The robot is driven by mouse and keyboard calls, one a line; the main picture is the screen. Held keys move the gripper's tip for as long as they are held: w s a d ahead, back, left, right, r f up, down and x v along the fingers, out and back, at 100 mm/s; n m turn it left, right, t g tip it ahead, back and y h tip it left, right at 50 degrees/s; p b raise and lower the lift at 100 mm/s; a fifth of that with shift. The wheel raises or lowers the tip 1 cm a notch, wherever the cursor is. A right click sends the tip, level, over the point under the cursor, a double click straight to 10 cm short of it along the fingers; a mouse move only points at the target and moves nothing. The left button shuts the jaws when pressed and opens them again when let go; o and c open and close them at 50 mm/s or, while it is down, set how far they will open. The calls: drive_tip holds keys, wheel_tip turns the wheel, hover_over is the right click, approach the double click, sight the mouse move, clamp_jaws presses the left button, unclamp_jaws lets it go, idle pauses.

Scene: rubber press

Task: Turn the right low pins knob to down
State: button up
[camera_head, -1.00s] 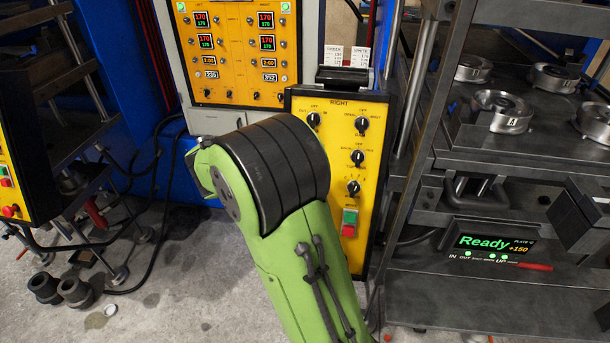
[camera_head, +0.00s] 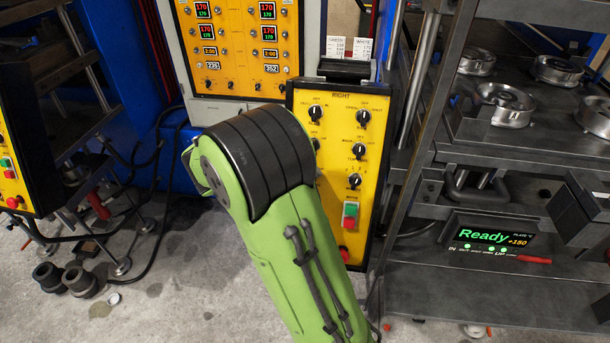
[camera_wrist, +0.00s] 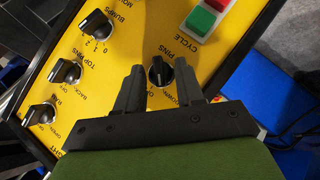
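The right control panel (camera_head: 385,190) is yellow with a black frame and carries several black knobs. In the wrist view it appears upside down. The low pins knob (camera_wrist: 160,72) is black with a pale pointer mark, and its label is partly covered. It also shows in the head view (camera_head: 316,143), just above my arm's edge. My gripper (camera_wrist: 160,80) is open, with one finger on each side of the knob. Contact with the knob cannot be made out. The pointer runs roughly vertical in the wrist view, towards the OFF marking, with DOWN lettering at lower right. My arm hides the gripper in the head view.
The top pins knob (camera_wrist: 65,72), bumps knob (camera_wrist: 97,25) and green-red cycle buttons (camera_wrist: 205,15) are close by. A red knob sits low on the panel (camera_head: 344,254). A press rack with a Ready display (camera_head: 492,238) stands right.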

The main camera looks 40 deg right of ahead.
drive_tip(key=p+v, duration=0.3)
drive_tip(key=v, duration=1.2)
drive_tip(key=shift+a+r+p, duration=0.3)
drive_tip(key=shift+p, duration=0.05)
drive_tip(key=shift+s, duration=0.1)
